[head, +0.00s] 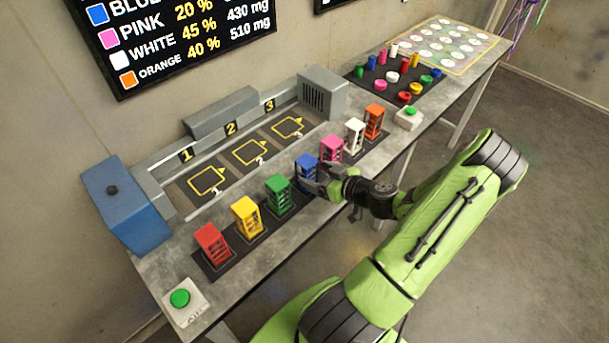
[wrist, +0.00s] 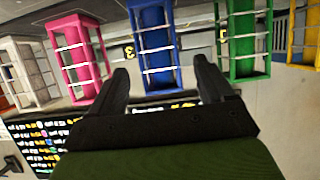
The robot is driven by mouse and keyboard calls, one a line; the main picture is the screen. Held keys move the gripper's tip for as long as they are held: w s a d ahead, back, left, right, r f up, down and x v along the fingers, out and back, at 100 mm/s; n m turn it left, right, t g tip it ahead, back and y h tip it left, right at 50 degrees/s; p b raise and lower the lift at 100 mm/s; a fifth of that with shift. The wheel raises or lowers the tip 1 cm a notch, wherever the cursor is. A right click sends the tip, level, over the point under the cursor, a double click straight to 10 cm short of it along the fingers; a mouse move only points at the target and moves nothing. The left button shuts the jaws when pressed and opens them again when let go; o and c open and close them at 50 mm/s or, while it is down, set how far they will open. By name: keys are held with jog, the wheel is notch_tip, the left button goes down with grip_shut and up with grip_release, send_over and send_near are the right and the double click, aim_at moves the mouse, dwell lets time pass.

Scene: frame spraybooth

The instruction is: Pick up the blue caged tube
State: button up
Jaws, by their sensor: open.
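The blue caged tube (head: 304,162) stands upright in the row on the front of the bench, between the green and pink ones. My gripper (head: 317,186) is open beside its lower part and hides some of it in the head view. In the wrist view, the blue caged tube (wrist: 152,40) lines up with the gap between the two dark fingertips of my gripper (wrist: 163,78). I cannot tell whether the fingertips reach around it or touch it.
The pink (head: 331,148) and green (head: 279,192) caged tubes stand close on either side. Yellow (head: 247,215), red (head: 212,243), white (head: 354,133) and orange (head: 374,120) ones share the row. Behind are numbered yellow-outlined bays (head: 250,152). A green button (head: 180,298) sits front left.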

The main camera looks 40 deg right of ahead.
aim_at(313, 173)
jog(key=x, duration=0.5)
jog(key=shift+w+f+p, duration=0.3)
jog(key=shift+p, duration=0.05)
jog(key=shift+s, duration=0.15)
jog(key=shift+c, duration=1.1)
jog(key=c, duration=1)
